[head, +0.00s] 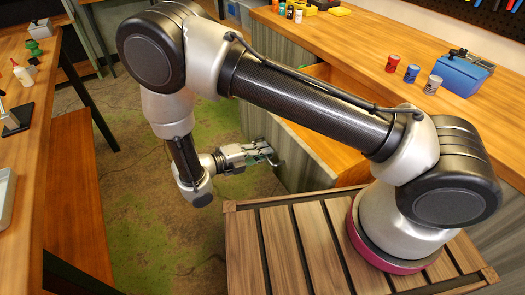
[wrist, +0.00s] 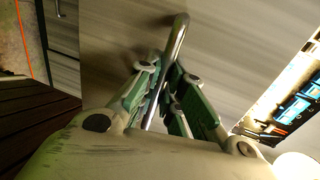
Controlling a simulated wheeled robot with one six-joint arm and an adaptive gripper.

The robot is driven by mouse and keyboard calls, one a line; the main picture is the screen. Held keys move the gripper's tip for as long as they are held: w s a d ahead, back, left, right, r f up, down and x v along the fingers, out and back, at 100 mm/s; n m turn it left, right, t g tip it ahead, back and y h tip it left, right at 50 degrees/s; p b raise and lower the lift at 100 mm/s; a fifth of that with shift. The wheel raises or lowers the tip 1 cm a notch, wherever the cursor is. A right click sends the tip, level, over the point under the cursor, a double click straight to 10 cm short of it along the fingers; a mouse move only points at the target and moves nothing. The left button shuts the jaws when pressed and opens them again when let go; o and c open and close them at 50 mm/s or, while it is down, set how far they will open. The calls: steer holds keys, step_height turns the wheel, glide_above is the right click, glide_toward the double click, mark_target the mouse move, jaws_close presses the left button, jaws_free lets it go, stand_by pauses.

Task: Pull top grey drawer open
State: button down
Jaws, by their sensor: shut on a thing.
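The top grey drawer (head: 296,165) stands out from the workbench in the head view, with part of its orange wooden inside showing behind my arm. Its grey front (wrist: 115,45) fills much of the wrist view. A metal bar handle (wrist: 180,38) sticks out from that front. My gripper (head: 264,153) is at the drawer front, and its green-padded fingers (wrist: 168,92) are shut on the handle, one on each side. My arm hides part of the drawer in the head view.
The workbench top (head: 385,50) carries several small cans, including a red can (head: 392,63), and a blue box (head: 458,74). A second wooden bench (head: 25,120) stands at the left. Green-brown floor (head: 130,200) lies open between them.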

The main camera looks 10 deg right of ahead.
steer(key=c, duration=1.5)
jaws_free()
steer(key=v, duration=1.2)
steer(key=shift+f, duration=0.1)
